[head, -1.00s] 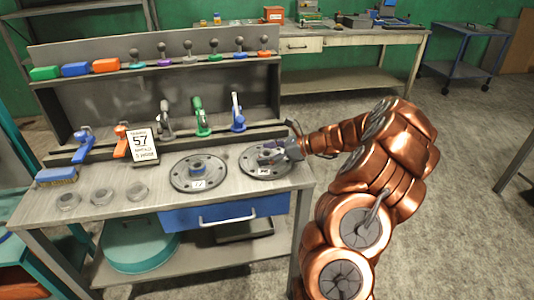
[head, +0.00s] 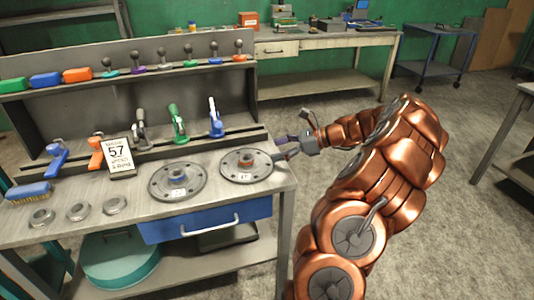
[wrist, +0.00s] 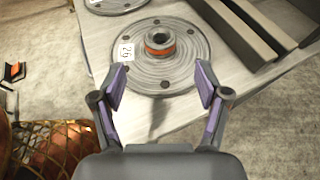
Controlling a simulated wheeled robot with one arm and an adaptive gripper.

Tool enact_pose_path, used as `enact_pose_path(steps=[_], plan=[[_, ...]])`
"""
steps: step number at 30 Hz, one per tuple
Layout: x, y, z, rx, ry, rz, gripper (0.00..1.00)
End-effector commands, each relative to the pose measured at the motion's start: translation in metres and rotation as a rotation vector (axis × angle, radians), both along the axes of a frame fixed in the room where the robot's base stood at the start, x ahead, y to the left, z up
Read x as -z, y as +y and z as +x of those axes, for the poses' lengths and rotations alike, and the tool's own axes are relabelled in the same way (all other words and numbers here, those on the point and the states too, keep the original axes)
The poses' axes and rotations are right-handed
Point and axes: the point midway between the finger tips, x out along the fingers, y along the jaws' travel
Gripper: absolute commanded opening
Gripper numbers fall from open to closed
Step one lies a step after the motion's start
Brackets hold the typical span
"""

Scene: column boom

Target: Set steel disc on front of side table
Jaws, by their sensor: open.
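I cannot tell from the pictures which one the task means. My gripper (head: 288,147) is open and empty, just right of the right disc. In the wrist view the right disc (wrist: 185,75) lies ahead of my open gripper (wrist: 161,84); its hub has an orange band and a white number tag sits on its rim. A table at the right edge (head: 512,128) may be the side table; only part shows.
The workbench (head: 140,220) also holds several toggle clamps, a sign reading 57 (head: 117,155), a blue brush (head: 28,192) and small round parts. A long bench (head: 330,55) and a blue cart (head: 440,52) stand behind. The floor right of my arm is clear.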

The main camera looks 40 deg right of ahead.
Motion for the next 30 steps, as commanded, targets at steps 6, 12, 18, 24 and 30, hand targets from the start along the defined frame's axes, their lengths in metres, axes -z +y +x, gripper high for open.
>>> enact_pose_path(steps=[6,12,18,24,30], plan=[[-0.003,-0.005,-0.006,0.0,0.001,-0.001,0.75],[-0.01,0.017,-0.001,-0.058,-0.008,-0.035,0.75],[-0.031,0.112,0.004,-0.324,-0.054,-0.192,0.75],[-0.041,0.211,-0.019,-0.64,-0.118,-0.383,0.75],[-0.04,0.286,-0.064,-0.95,-0.184,-0.569,0.75]])
